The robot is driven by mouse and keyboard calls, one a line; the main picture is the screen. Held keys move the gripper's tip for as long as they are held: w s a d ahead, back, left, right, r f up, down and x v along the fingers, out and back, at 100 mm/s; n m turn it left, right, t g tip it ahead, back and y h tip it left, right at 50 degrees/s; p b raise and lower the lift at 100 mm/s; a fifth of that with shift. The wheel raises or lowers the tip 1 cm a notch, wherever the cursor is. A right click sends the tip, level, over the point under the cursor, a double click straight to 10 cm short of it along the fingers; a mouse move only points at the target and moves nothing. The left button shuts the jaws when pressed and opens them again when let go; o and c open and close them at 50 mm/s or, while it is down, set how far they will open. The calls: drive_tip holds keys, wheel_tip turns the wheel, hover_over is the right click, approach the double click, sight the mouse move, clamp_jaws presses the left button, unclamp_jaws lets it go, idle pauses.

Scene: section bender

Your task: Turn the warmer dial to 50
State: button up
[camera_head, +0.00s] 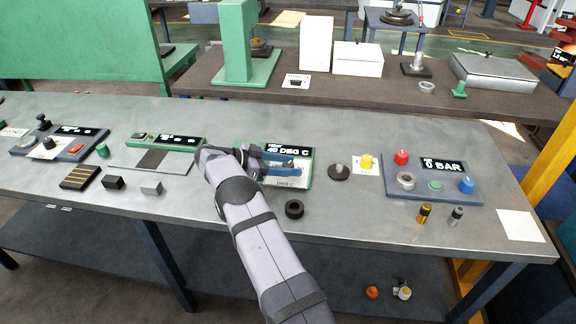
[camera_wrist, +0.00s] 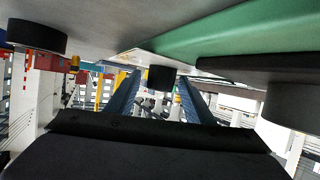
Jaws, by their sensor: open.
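The warmer panel (camera_head: 305,175) is a green-edged plate in the middle of the bench. Its black display (camera_head: 287,149) reads 40 DEG C. My gripper (camera_head: 298,162) is over the panel, with its blue fingers open and pointing right. The arm and fingers cover part of the panel, and I cannot make out the dial in the head view. In the wrist view a small dark block-like piece (camera_wrist: 162,78), possibly the dial, shows between the two open fingers. I cannot tell whether the fingers touch it.
A black ring (camera_head: 294,209) lies in front of the panel. A dark disc with a knob (camera_head: 339,172) and a yellow knob (camera_head: 367,161) stand to its right. Farther right is the 0 BAR panel (camera_head: 414,190). A green-edged panel (camera_head: 180,142) lies left.

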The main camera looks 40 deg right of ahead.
sight(284, 165)
drive_tip(key=shift+b+v, duration=1.05)
drive_tip(key=shift+v, duration=2.6)
drive_tip(key=shift+o, duration=0.2)
drive_tip(key=shift+d, duration=0.1)
